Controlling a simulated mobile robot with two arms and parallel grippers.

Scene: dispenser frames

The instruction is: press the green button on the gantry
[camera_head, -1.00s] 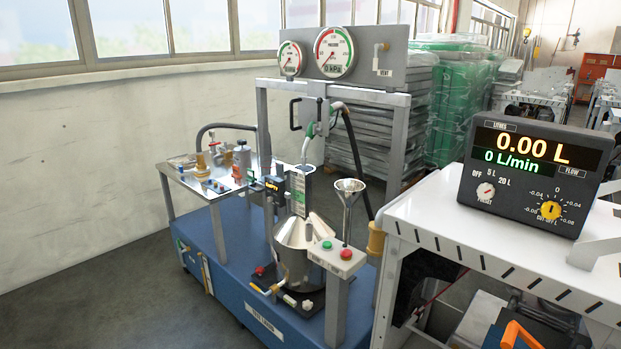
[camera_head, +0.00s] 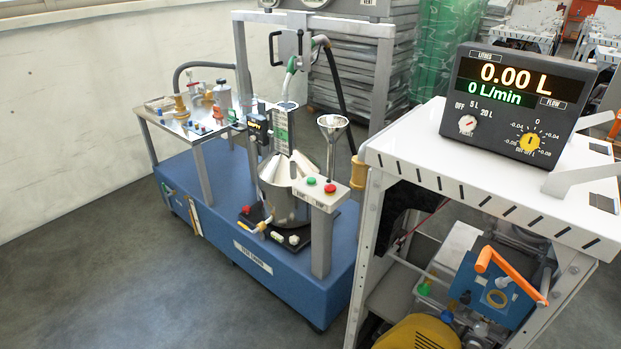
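The green button (camera_head: 311,181) sits on a small white control box (camera_head: 322,193) at the front of the gantry (camera_head: 386,70). A red button (camera_head: 330,188) is just to its right on the same box. The box stands on a grey post on the blue cart (camera_head: 275,278). The nozzle (camera_head: 291,66) hangs from the gantry above a steel vessel (camera_head: 283,205). Nothing touches the green button. Neither of my grippers shows in the head view.
A white table (camera_head: 470,190) at the right carries the display box (camera_head: 515,100), reading 0.00 L and 0 L/min. An orange-handled machine (camera_head: 500,290) sits below it. A funnel (camera_head: 333,124) stands behind the buttons. Open floor (camera_head: 120,270) lies at the left.

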